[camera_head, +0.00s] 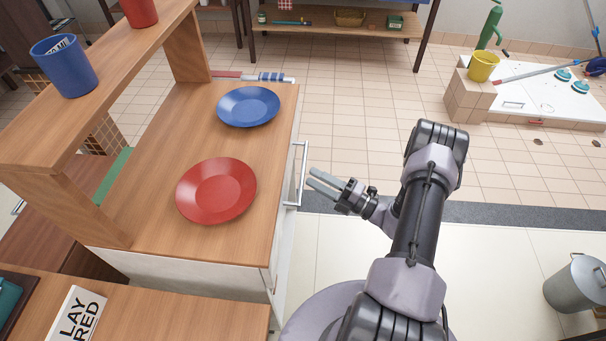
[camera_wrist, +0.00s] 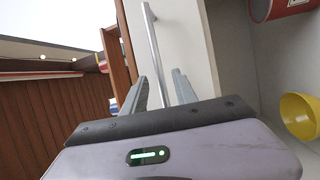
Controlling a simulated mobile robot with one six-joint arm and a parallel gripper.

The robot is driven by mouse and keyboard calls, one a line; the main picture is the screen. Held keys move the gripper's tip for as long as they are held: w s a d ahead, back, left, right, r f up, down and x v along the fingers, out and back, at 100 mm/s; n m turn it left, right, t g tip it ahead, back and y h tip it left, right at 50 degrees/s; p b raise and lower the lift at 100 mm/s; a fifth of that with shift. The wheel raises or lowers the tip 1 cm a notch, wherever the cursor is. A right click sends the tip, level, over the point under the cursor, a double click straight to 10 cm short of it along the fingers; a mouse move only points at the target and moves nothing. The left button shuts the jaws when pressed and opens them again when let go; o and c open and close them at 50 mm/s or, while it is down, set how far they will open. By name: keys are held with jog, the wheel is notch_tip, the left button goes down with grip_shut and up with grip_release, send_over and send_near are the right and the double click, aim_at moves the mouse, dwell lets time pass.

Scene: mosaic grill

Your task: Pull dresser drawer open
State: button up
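The dresser (camera_head: 270,215) has a wooden top and a white front facing right in the head view. A long silver bar handle (camera_head: 301,172) stands out from the white drawer front; in the wrist view the handle (camera_wrist: 153,45) runs down between my fingers over the white drawer front (camera_wrist: 185,45). My gripper (camera_head: 313,179) is open, its fingertips just right of the handle. In the wrist view my gripper (camera_wrist: 160,85) has its two grey fingers apart, one on each side of the bar. I cannot tell whether either finger touches it.
A blue plate (camera_head: 248,106) and a red plate (camera_head: 216,190) lie on the dresser top. A raised shelf holds a blue cup (camera_head: 64,65). In the wrist view a red container (camera_wrist: 280,8) and a yellow bowl (camera_wrist: 300,115) are at the right.

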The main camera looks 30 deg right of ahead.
aim_at(303, 171)
jog(key=shift+b+x, duration=0.3)
jog(key=shift+x, duration=2)
grip_shut()
